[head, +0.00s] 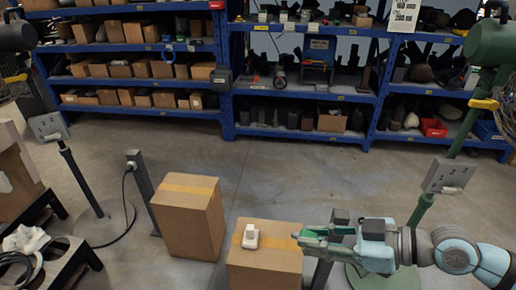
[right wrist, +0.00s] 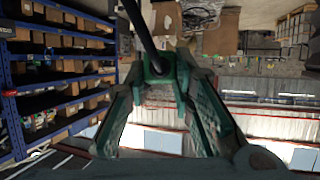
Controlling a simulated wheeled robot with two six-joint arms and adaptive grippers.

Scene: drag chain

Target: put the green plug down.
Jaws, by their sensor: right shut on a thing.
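The green plug (right wrist: 158,66) shows in the right wrist view with a black cable (right wrist: 139,22) running up from it. My right gripper (right wrist: 161,88) is shut on it, with a green finger on each side. In the head view my right gripper (head: 306,236) reaches in from the right, pointing left, over the right edge of the front cardboard box (head: 262,268). The plug is hard to tell from the green fingers there. I cannot tell how high it is above the box. My left gripper is not in view.
A white block-like item (head: 250,237) sits on the front box. A second cardboard box (head: 189,219) stands left of it. A grey post (head: 144,190) with a cable and a stand with a grey plate (head: 48,127) are further left. Blue shelves (head: 234,95) line the back; floor between is clear.

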